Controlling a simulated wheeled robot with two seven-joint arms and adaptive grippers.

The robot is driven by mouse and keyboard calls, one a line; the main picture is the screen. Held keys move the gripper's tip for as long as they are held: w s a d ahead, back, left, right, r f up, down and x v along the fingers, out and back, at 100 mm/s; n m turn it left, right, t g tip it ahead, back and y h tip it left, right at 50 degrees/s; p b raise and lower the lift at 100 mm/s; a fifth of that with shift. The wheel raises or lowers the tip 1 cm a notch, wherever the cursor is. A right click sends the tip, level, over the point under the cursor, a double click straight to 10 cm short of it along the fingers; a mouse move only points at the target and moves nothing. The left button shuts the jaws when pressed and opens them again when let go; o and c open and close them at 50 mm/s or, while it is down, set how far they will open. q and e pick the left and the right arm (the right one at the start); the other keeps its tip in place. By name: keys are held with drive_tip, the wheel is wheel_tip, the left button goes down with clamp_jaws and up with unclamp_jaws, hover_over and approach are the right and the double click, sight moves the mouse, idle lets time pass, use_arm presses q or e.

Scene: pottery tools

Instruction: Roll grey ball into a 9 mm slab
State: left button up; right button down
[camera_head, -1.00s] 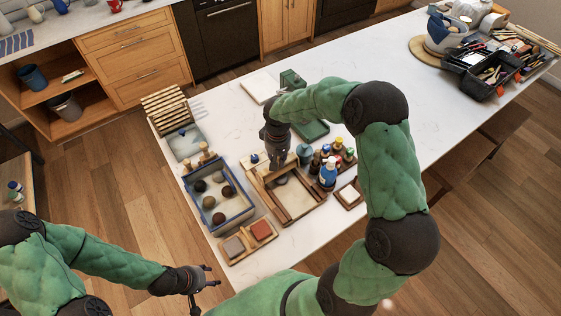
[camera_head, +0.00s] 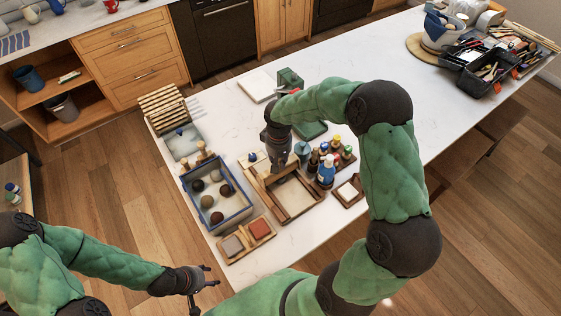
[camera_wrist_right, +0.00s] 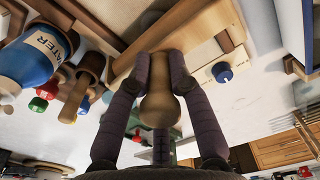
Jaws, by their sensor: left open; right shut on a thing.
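My right gripper (camera_head: 277,164) is shut on a turned wooden handle (camera_wrist_right: 160,105), probably a rolling pin's, at the far end of a wooden frame (camera_head: 312,213) on the counter. The wooden roller (camera_wrist_right: 192,30) and the frame's edge show beyond the fingers in the right wrist view. A pale surface (camera_head: 292,197) shows inside the frame; I cannot tell clay from board there. Several balls, dark and pale, lie in a blue-rimmed tray (camera_head: 222,228) left of the frame; I cannot tell which is grey. My left gripper (camera_head: 205,283) is open and empty, off the counter's near-left edge.
Bottles, including a blue water bottle (camera_head: 326,172), stand right of the frame. A holder with grey and red blocks (camera_head: 260,229) lies in front of the tray. A small wooden tray (camera_head: 348,193) is at right.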

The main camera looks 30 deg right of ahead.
drive_tip(key=shift+s+f, duration=0.1)
drive_tip(key=shift+f, duration=0.1)
drive_tip(key=shift+s+f, duration=0.15)
drive_tip(key=shift+s, duration=0.3)
drive_tip(key=shift+s+f, duration=0.15)
drive_tip(key=shift+s, duration=0.2)
drive_tip(key=shift+a, duration=0.1)
drive_tip(key=shift+w+a, duration=0.1)
drive_tip(key=shift+w, duration=0.55)
drive_tip(key=shift+w+r, duration=0.1)
drive_tip(key=shift+r, duration=0.1)
